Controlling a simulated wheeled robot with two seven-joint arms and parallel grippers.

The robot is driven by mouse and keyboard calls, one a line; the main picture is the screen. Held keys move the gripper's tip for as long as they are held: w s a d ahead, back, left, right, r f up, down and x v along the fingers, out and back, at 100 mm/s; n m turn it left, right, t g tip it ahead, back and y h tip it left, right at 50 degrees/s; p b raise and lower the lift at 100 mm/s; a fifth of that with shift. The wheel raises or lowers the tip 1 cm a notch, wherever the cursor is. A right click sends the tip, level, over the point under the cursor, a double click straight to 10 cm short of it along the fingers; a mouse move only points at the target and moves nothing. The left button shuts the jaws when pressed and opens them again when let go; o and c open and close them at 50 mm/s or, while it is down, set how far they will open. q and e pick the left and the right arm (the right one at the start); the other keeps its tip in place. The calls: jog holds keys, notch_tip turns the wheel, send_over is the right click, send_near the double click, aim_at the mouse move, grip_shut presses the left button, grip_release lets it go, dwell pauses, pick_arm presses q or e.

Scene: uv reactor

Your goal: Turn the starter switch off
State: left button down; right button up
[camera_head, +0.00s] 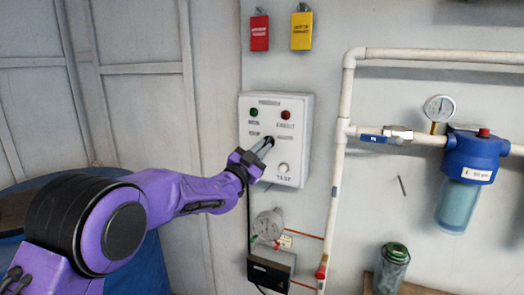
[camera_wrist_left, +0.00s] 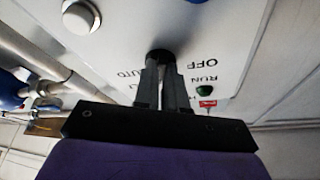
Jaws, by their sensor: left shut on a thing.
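The white starter box (camera_head: 292,115) hangs on the wall in the middle of the head view, with a green lamp (camera_head: 254,112), a red lamp (camera_head: 286,114) and a white test button (camera_head: 283,168). My left gripper (camera_head: 264,148) reaches the middle of the box front. In the left wrist view the fingers of the left gripper (camera_wrist_left: 166,85) are shut on the black starter switch (camera_wrist_left: 160,56), with labels OFF, AUTO and RUN printed around it. The fingers hide most of the switch, so its exact setting cannot be told. My right gripper is not in view.
A white pipe (camera_head: 337,170) runs down just right of the box. A blue-lidded filter (camera_head: 461,180), a blue-handled valve (camera_head: 375,138) and a gauge (camera_head: 439,109) sit further right. A round device (camera_head: 268,224) and a black box (camera_head: 270,270) are below.

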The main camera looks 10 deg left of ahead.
pick_arm(q)
jog(key=shift+s+d+n+t+y+b, duration=0.1)
jog(key=shift+d+n+t+y+b, duration=0.25)
jog(key=shift+n+y, duration=1.75)
jog(key=shift+d+n+t+y+b, duration=0.1)
jog(key=shift+n+y+b, duration=0.55)
jog(key=shift+n, duration=2.8)
jog(key=shift+s+d+n+t+y+b, duration=0.2)
jog(key=shift+n+y, duration=1.35)
jog(key=shift+n, duration=1.2)
jog(key=shift+w, duration=0.15)
jog(key=c, duration=1.2)
grip_release()
jog(key=b+v, duration=0.4)
jog(key=v, duration=0.6)
jog(key=shift+s+f+b, duration=0.15)
jog(key=shift+s+b, duration=0.1)
jog(key=shift+b, duration=0.1)
